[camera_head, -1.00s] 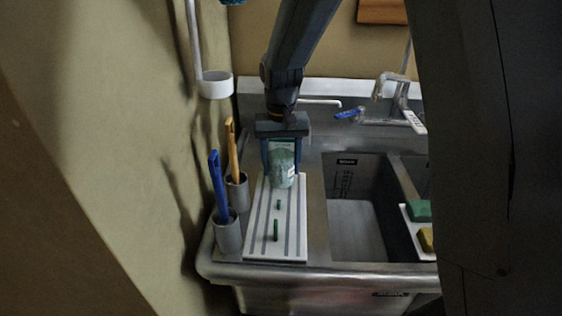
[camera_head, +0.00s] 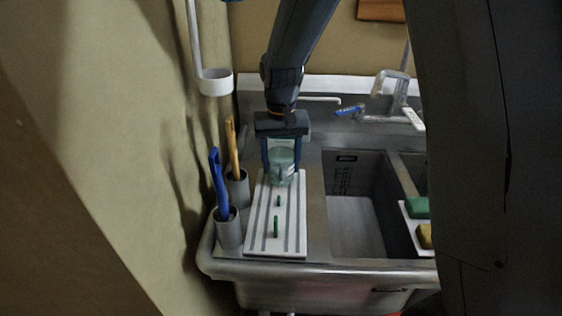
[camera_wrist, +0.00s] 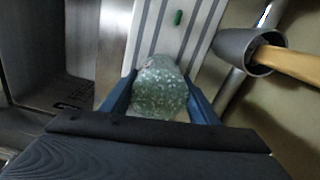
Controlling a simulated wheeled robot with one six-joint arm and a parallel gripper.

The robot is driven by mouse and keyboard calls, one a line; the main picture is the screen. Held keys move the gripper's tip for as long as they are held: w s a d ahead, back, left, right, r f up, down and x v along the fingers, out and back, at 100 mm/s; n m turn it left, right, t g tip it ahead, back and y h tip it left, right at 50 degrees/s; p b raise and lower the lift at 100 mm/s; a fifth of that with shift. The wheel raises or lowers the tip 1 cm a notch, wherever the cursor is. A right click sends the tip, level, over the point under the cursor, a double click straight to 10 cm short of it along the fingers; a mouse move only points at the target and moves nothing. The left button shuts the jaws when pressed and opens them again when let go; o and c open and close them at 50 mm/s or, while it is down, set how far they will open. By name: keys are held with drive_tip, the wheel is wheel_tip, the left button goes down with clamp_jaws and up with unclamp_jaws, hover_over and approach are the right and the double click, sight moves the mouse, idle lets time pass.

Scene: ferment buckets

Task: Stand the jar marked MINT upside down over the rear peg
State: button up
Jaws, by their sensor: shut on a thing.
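A translucent green jar (camera_head: 281,163) is held between the two blue fingers of my gripper (camera_head: 281,158), over the far end of a white grooved board (camera_head: 262,225). In the wrist view the jar (camera_wrist: 158,90) sits between my fingers (camera_wrist: 160,97). No MINT marking can be read. Whether the jar is upside down, and whether it touches the board, I cannot tell. The short peg (camera_wrist: 178,18) also shows in the wrist view. Any peg beneath the jar is hidden.
Two grey cups stand left of the board, one with a blue-handled tool (camera_head: 217,178), one with a wooden-handled tool (camera_head: 232,148). The sink basin (camera_head: 355,220) is to the right. A white tray with green and yellow sponges (camera_head: 417,208) lies beyond it. A tap (camera_head: 392,88) stands behind.

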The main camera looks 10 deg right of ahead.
sight(281, 153)
drive_tip(key=shift+f, duration=0.4)
drive_tip(key=o, duration=1.8)
drive_tip(key=shift+o, duration=0.2)
drive_tip(key=shift+r, duration=0.2)
drive_tip(key=shift+r+p, duration=0.75)
drive_tip(key=shift+r, duration=0.1)
drive_tip(key=shift+r, duration=0.2)
drive_tip(key=shift+r+p, duration=0.8)
drive_tip(key=shift+r, duration=0.1)
drive_tip(key=shift+r+p, duration=0.85)
drive_tip(key=shift+r, duration=0.05)
drive_tip(key=shift+r, duration=0.1)
